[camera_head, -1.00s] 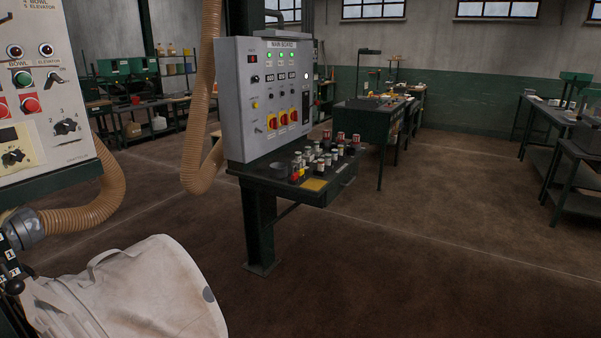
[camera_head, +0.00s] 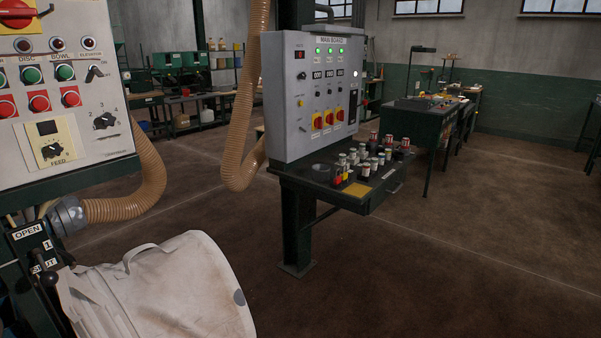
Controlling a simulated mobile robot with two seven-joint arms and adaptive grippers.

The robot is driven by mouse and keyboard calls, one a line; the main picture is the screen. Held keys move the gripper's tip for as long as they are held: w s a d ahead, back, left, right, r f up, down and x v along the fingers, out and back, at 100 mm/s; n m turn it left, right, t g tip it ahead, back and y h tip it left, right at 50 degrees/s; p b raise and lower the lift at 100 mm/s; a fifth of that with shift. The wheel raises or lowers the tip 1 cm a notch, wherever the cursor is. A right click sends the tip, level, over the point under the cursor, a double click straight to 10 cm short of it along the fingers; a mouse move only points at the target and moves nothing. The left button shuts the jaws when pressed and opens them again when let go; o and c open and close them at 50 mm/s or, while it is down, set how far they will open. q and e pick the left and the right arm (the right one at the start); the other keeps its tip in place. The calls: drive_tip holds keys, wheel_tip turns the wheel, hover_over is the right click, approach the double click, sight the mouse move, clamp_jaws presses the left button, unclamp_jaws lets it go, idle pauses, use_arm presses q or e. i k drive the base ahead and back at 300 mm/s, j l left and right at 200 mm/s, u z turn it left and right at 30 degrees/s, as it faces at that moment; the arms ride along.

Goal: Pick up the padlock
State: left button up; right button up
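I cannot make out a padlock in the head view. A grey main board cabinet (camera_head: 300,100) with green lamps, red-and-yellow switches and a small dark item on its right side stands at the centre. Below it, a dark shelf (camera_head: 320,183) holds several small bottles (camera_head: 366,160) and a yellow patch. Neither of my grippers shows in this view.
A white bag (camera_head: 165,290) fills the lower left. Above it is a control panel (camera_head: 70,110) with red and green buttons. A ribbed hose (camera_head: 243,110) hangs left of the cabinet. A dark workbench (camera_head: 425,115) stands behind. The floor (camera_head: 450,250) at right is clear.

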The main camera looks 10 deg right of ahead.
sight(344, 175)
drive_tip(key=i+l+u, duration=0.3)
drive_tip(key=l, duration=0.25)
drive_tip(key=i+l+u, duration=0.15)
drive_tip(key=l, duration=0.2)
drive_tip(key=i+l, duration=0.15)
drive_tip(key=l, duration=0.15)
drive_tip(key=i+l+u, duration=0.1)
drive_tip(key=l, duration=0.2)
drive_tip(key=i+l, duration=0.2)
drive_tip(key=l, duration=0.15)
